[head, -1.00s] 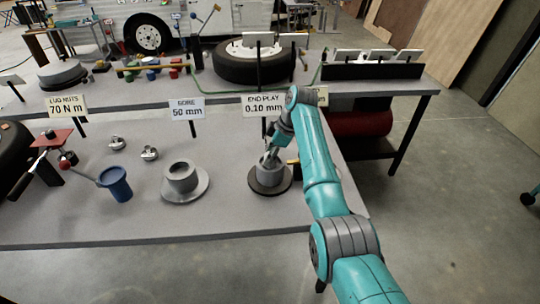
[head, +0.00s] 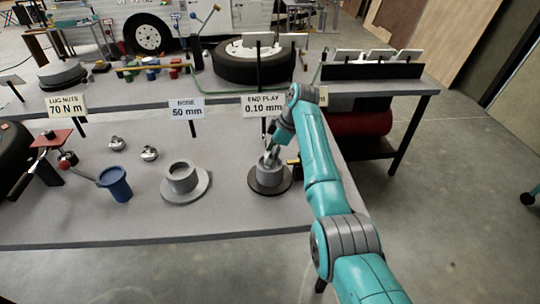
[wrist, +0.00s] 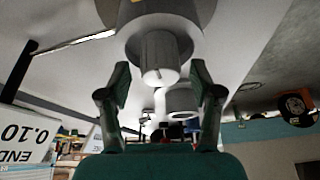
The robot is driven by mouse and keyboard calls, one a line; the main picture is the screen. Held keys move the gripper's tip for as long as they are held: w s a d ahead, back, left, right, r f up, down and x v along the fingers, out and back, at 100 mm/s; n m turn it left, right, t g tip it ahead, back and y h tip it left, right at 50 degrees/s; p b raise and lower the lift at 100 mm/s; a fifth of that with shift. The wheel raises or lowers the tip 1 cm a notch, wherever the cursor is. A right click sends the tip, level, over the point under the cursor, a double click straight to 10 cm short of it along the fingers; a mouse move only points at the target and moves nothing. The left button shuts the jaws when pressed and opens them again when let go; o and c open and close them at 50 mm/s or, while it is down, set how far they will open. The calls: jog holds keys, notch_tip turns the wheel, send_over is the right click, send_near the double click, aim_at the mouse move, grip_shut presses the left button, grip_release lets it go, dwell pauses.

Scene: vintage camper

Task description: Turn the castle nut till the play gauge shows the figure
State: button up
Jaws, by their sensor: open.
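In the head view the grey hub (head: 267,174) stands on a dark round base below a sign (head: 264,105) reading END PLAY 0.10 mm. My gripper (head: 270,157) points down at the hub's top. In the wrist view, which is upside down, a ridged grey cylinder (wrist: 158,50), seemingly the castle nut, shows between my open fingers (wrist: 160,78). There are gaps on both sides. A black disc with orange marks (wrist: 295,108) is at the right; I cannot tell whether it is the play gauge, and no reading is legible.
A flanged grey hub (head: 183,182), a blue cup (head: 116,186) and two small shiny parts (head: 149,153) stand to the left on the grey bench (head: 225,215). A BORE 50 mm sign (head: 187,109) stands behind. A tyre (head: 250,67) lies on the rear bench. The bench front is clear.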

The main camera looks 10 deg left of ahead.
jog(key=v, duration=1.1)
jog(key=shift+r, duration=0.1)
jog(key=shift+s, duration=0.1)
